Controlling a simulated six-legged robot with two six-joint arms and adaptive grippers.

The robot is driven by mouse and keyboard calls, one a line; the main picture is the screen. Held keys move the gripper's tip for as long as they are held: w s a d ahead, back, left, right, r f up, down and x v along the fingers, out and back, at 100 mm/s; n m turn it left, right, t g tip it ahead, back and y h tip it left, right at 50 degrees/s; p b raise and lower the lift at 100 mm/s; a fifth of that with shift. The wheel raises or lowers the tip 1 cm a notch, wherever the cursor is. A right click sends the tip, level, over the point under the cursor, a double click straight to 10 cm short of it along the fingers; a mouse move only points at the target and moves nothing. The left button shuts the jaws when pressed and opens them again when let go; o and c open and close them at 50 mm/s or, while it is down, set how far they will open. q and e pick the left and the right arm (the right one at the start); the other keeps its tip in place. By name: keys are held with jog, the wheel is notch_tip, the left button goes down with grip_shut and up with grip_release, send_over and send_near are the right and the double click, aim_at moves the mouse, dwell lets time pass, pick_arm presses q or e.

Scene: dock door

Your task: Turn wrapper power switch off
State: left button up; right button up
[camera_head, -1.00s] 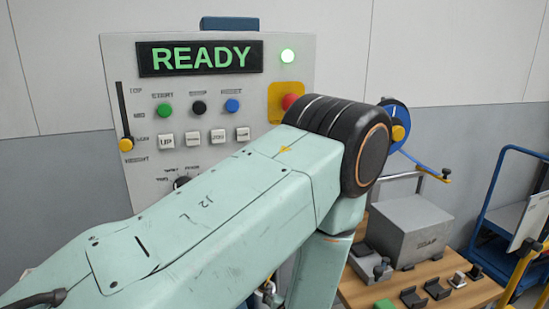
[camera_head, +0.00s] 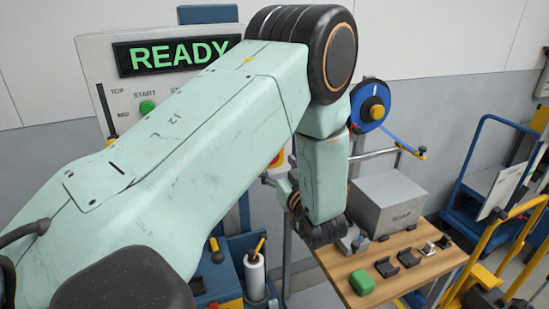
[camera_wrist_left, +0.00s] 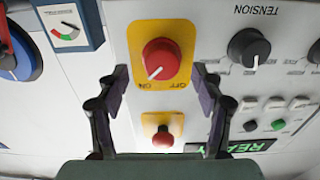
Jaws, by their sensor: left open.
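The power switch, a red rotary knob (camera_wrist_left: 161,58) on a yellow plate marked ON and OFF, is near the middle of the upside-down left wrist view. Its white pointer line is toward ON. My left gripper (camera_wrist_left: 160,78) is open, its fingers on either side of the knob's plate in that view. I cannot tell how far they stand from the panel. In the head view my left gripper (camera_head: 272,182) is partly hidden by my arm, beside the wrapper panel (camera_head: 95,50). My right gripper is not in view.
A red mushroom button (camera_wrist_left: 163,136) on a yellow plate and a black TENSION knob (camera_wrist_left: 248,47) are near the switch. A gauge (camera_wrist_left: 68,30) is on the other side. A wooden table (camera_head: 370,287) with a grey box (camera_head: 388,202) stands at right.

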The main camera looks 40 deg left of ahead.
aim_at(272, 159)
pick_arm(q)
jog(key=shift+s+x, duration=0.2)
jog(key=shift+x, duration=1.35)
jog(key=shift+w+d, duration=0.15)
jog(key=shift+c, duration=0.4)
jog(key=shift+a, duration=0.25)
jog(key=c, duration=0.4)
jog(key=shift+d, duration=0.1)
jog(key=c, duration=0.5)
jog(key=shift+c, duration=0.8)
